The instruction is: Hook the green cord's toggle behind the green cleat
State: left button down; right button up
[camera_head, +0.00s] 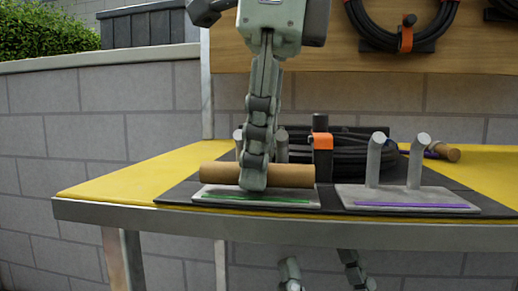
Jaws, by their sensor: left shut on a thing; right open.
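My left gripper (254,178) comes down from above and is shut on a brown wooden toggle (292,175). The toggle lies level, crosswise, just over the green-striped base plate of the green cleat (209,196). It appears on the near side of the cleat's two grey posts, which are partly hidden behind the toggle and gripper. I cannot tell whether the toggle touches the posts or plate. The green cord itself cannot be made out. My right gripper (322,274) is open, low in the picture beneath the table's front edge, with its fingers apart and empty.
A purple-striped cleat (408,197) stands to the right on the dark mat. Another wooden toggle with purple (446,152) lies behind it. A coiled black cable (365,160) with an orange-banded post sits behind the cleats. The yellow table (125,182) is clear at left.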

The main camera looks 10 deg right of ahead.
aim_at(269, 162)
pick_arm(q)
jog(key=shift+f, duration=0.15)
jog(key=c, duration=1.2)
grip_release()
jog(key=r, duration=0.5)
jog(key=d+r, duration=0.1)
jog(key=r, duration=0.1)
jog(key=shift+s+r, duration=0.15)
jog(key=shift+r, duration=0.1)
